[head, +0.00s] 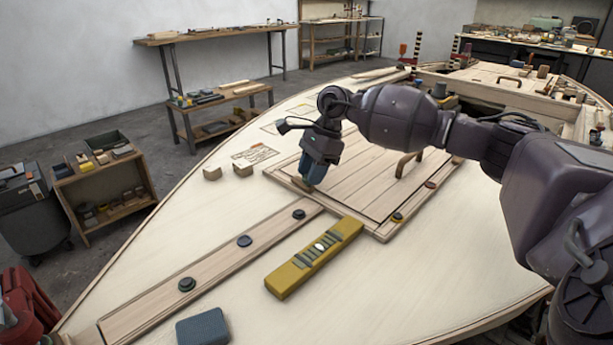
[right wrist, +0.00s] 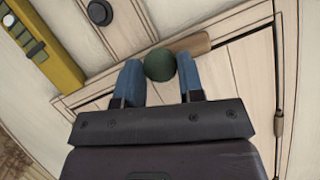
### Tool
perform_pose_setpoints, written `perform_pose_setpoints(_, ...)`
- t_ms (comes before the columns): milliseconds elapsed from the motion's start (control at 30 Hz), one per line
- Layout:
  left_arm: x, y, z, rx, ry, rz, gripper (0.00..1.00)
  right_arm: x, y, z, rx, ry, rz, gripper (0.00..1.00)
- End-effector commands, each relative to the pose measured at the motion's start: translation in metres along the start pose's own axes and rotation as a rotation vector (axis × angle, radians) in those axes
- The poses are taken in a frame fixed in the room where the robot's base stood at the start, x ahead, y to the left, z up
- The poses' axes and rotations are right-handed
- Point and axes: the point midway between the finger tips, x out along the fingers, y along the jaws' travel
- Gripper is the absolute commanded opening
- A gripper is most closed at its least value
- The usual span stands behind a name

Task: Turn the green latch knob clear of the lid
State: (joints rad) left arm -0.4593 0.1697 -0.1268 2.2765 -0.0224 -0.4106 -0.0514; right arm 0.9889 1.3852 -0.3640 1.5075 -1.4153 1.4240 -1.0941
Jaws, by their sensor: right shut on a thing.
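The green latch knob (right wrist: 160,65) is round and dark green, between the two blue fingers of my right gripper (right wrist: 149,82) in the right wrist view. The gripper is shut on it. A short wooden latch bar (right wrist: 196,43) runs from the knob to the upper right, close along the lid's edge; I cannot tell whether it still overlaps the lid. In the head view my right gripper (head: 312,184) points down at the left corner of the plank lid (head: 352,190) and hides the knob. My left gripper is not in view.
A yellow spirit level (head: 290,277) lies near the lid's front edge. A plank (head: 215,268) with several dark round knobs runs beside it. A brown handle (head: 405,163) stands up on the lid. Two wooden blocks (head: 243,169) lie left of it. A dark blue box (head: 202,326) is at the front.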

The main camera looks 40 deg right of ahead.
Motion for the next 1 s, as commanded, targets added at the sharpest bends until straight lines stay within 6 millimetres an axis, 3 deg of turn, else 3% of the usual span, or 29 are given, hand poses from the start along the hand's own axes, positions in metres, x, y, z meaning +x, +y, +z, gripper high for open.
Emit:
perform_pose_setpoints(33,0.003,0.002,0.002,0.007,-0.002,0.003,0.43,0.007,-0.001,-0.003,-0.029,0.004,0.021,0.12)
perform_pose_setpoints(433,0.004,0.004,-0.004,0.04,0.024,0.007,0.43,0.003,-0.002,-0.002,-0.207,0.003,0.09,0.12)
perform_pose_setpoints(1000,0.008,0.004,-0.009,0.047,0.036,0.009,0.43,0.001,-0.002,0.0,-0.238,0.002,0.099,0.12)
